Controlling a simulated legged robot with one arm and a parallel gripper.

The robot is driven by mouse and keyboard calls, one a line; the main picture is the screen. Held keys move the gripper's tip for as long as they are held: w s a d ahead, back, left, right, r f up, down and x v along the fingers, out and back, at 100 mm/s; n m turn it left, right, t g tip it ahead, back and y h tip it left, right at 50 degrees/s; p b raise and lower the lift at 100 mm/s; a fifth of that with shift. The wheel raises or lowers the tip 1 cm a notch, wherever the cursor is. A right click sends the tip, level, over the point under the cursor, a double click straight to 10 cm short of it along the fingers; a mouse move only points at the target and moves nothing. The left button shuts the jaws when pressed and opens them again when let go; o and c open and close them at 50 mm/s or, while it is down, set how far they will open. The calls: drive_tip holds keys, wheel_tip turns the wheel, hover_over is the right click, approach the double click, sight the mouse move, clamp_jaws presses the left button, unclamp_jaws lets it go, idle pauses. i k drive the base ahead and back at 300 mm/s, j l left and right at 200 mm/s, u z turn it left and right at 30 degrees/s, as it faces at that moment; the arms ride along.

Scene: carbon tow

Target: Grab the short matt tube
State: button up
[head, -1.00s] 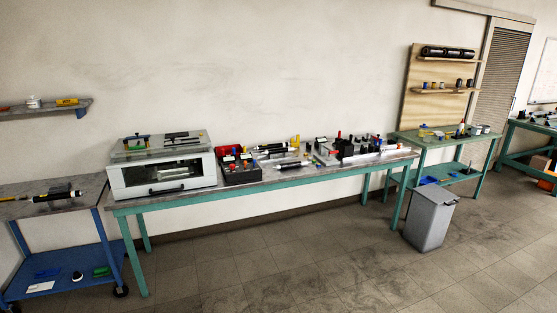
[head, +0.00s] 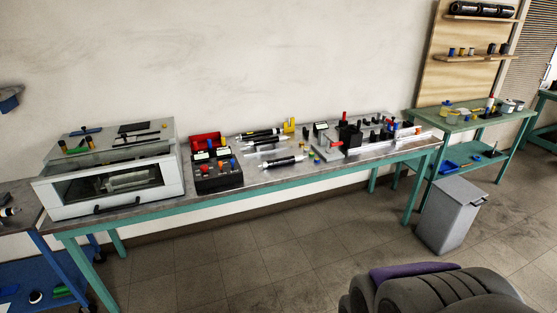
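Several slim tubes lie on the long bench's top, right of the black case. One dark tube with pale ends (head: 282,162) lies nearest the front edge. Another dark tube (head: 262,134) lies behind it, beside a yellow block. A thinner pale piece lies between them. At this distance I cannot tell which tube is short and matt. Part of my own arm, dark grey with a purple patch, fills the bottom right of the head view. My gripper's fingertips are not in view. Nothing of mine touches the tubes.
A white oven-like box (head: 112,177) stands on the bench's left end, beside an open black and red case (head: 216,172). A clamp fixture (head: 352,138) stands to the right. A grey bin (head: 452,214) stands on the floor. The floor before the bench is largely clear.

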sight(273, 162)
drive_tip(key=i+z, duration=0.1)
drive_tip(key=z, duration=0.35)
drive_tip(key=i+j+z, duration=0.1)
drive_tip(key=z, duration=0.35)
drive_tip(key=i+j+z, duration=0.3)
drive_tip(key=j, duration=0.25)
drive_tip(key=i+j+z, duration=0.1)
drive_tip(key=i+j, duration=0.15)
drive_tip(key=i+j+z, duration=0.15)
drive_tip(key=j, duration=0.25)
drive_tip(key=i+j+z, duration=0.15)
drive_tip(key=j, duration=0.2)
drive_tip(key=i+j+z, duration=0.15)
drive_tip(key=j, duration=0.2)
drive_tip(key=i+j, duration=0.1)
drive_tip(key=j, duration=0.35)
drive_tip(key=i+j, duration=0.15)
drive_tip(key=j, duration=0.3)
drive_tip(key=i+j, duration=0.1)
drive_tip(key=j, duration=0.3)
